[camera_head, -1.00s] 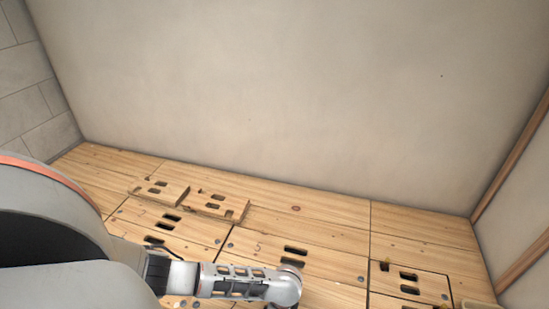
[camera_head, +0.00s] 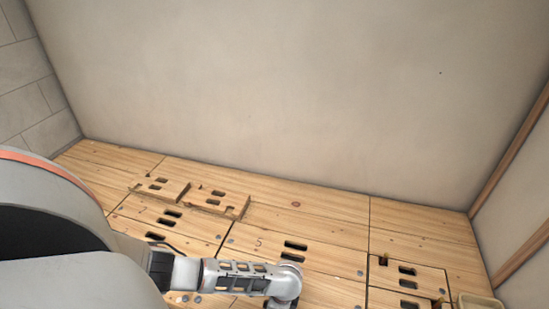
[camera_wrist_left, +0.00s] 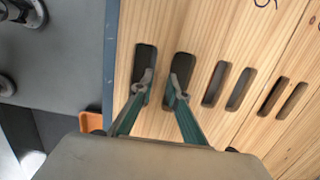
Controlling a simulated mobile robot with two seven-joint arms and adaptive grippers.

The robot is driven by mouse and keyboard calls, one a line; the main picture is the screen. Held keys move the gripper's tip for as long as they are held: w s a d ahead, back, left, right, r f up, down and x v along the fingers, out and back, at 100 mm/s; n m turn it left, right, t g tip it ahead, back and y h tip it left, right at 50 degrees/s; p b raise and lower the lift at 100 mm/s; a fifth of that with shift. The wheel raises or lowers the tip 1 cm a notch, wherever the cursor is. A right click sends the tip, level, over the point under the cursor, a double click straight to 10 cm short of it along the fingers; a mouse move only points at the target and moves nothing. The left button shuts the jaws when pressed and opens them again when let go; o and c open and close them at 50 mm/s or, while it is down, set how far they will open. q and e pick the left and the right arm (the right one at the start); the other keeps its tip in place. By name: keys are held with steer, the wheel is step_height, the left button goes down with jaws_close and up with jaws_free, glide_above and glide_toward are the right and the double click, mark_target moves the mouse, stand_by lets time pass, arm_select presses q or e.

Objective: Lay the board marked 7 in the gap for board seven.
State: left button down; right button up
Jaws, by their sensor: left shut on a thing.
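My left gripper (camera_wrist_left: 162,90) shows in the left wrist view, with its two fingertips down at a pair of dark slots in a light wooden board (camera_wrist_left: 155,30). It is shut on the strip of that board between the slots. No 7 is readable on it; part of a mark shows at the top right of that view, cut by the edge. In the head view my left arm reaches along the bottom and its gripper is out of the picture. I cannot pick out the gap for board seven. My right gripper is not in view.
The floor is wooden boards with paired slots, one marked 5 (camera_head: 259,243). A pale tray (camera_head: 478,301) is at the bottom right. A plain wall (camera_head: 280,90) closes the back.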

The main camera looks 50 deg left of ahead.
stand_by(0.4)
arm_select(q)
steer(key=shift+f+b, duration=0.55)
steer(key=shift+f, duration=1)
steer(key=shift+w+r, duration=0.1)
steer(key=shift+w, duration=0.05)
stand_by(0.6)
steer(key=shift+f, duration=0.25)
steer(key=c, duration=1.9)
jaws_free()
steer(key=shift+s, duration=0.2)
step_height(320, 180, up, 12)
steer(key=d, duration=0.1)
steer(key=shift+w+d, duration=0.15)
steer(key=shift+w, duration=0.3)
